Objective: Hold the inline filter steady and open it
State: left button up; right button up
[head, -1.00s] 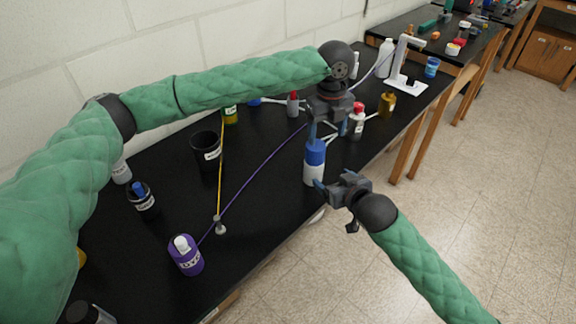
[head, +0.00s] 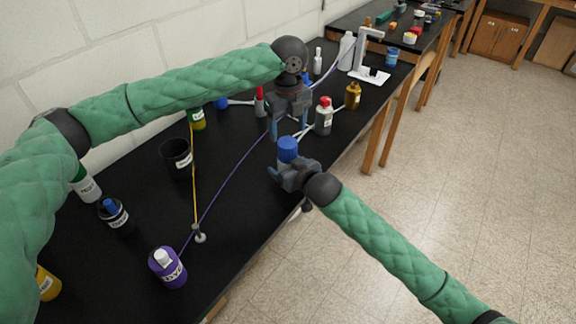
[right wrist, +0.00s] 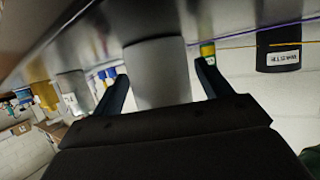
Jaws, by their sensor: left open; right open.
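The inline filter, a white cylinder with a blue cap (head: 288,147), stands upright on the black table near its right edge. Its pale body (right wrist: 157,72) shows between the fingers in the right wrist view. My right gripper (head: 273,173) is open at the body, low down, with one finger on each side. The right arm hides most of the body in the head view. My left gripper (head: 288,126) is open, pointing down just above and behind the blue cap. I cannot tell whether its fingers reach beside the cap.
A grey bottle with a red cap (head: 323,117) and an amber bottle (head: 352,95) stand behind. A purple bottle (head: 168,267), a black cup (head: 177,158) and a grey post (head: 199,236) stand left. Purple and yellow lines cross the table.

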aim_at(288, 142)
pick_arm(q)
jog(key=shift+a, duration=0.15)
pick_arm(e)
jog(key=shift+a, duration=0.1)
grip_shut()
pick_arm(q)
jog(key=shift+w+r, duration=0.25)
jog(key=shift+r, duration=0.4)
jog(key=shift+w+a+r, duration=0.15)
jog(key=shift+a, duration=0.15)
jog(key=shift+s+f+n, duration=0.3)
jog(key=shift+f+n, duration=0.3)
jog(key=shift+n, duration=0.3)
jog(key=shift+s+d+f+n, duration=0.1)
jog(key=shift+d+f+n, duration=0.1)
jog(key=shift+n, duration=0.2)
jog(key=shift+d+n, duration=0.2)
jog(key=shift+n, duration=0.7)
jog(key=shift+f, duration=4.05)
